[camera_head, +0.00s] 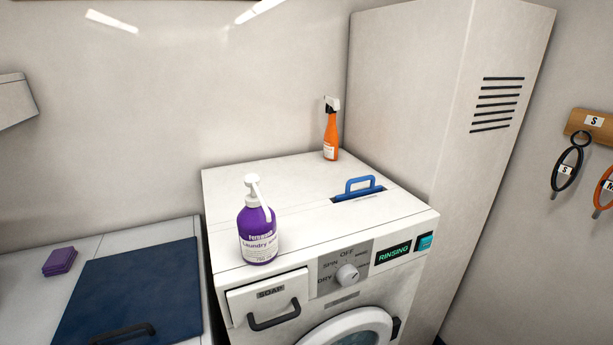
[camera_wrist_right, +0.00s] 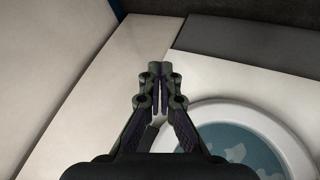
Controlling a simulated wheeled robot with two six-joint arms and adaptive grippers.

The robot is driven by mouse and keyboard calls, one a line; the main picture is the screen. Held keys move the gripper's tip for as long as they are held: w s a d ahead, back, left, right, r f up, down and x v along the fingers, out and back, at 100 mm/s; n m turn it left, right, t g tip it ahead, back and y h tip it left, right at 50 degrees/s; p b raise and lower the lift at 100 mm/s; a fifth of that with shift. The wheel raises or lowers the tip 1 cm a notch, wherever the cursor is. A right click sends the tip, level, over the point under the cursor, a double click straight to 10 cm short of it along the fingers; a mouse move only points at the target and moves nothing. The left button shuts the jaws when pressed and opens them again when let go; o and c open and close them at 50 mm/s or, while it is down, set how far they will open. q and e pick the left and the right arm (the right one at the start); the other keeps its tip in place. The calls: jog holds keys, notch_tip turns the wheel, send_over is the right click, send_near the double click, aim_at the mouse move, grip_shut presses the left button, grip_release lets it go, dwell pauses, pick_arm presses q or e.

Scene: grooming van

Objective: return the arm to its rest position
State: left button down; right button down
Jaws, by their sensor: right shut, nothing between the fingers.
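My right gripper (camera_wrist_right: 160,72) shows in the right wrist view with its fingertips together and nothing between them. It is over the front of the washing machine, and the round door (camera_wrist_right: 250,150) lies to its lower right. Neither gripper shows in the head view. The washing machine (camera_head: 300,172) stands in the middle of the head view, its display (camera_head: 393,254) reading RINSING and its soap drawer (camera_head: 268,300) closed.
A purple pump bottle (camera_head: 257,235) and an orange spray bottle (camera_head: 331,140) stand upright on the machine. A blue handle (camera_head: 360,184) rises from its top. A tall cabinet (camera_head: 415,80) stands at right. A purple stack (camera_head: 60,261) and dark blue panel (camera_head: 130,290) are at left.

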jog(key=s+a+f+m+g, duration=0.1)
jog(key=s+f, duration=0.3)
jog(key=s, duration=0.5)
jog(key=s+a+f+m+g+y, duration=0.1)
jog(key=s+a+f+g, duration=0.1)
jog(key=s+f, duration=0.3)
jog(key=s+a+f+g+y, duration=0.1)
jog(key=s+a+f, duration=0.3)
jog(key=s, duration=0.9)
jog(key=shift+s+f+m+g, duration=0.15)
jog(key=shift+s+m+g, duration=0.2)
jog(key=shift+g, duration=0.45)
jog(key=shift+w, duration=0.1)
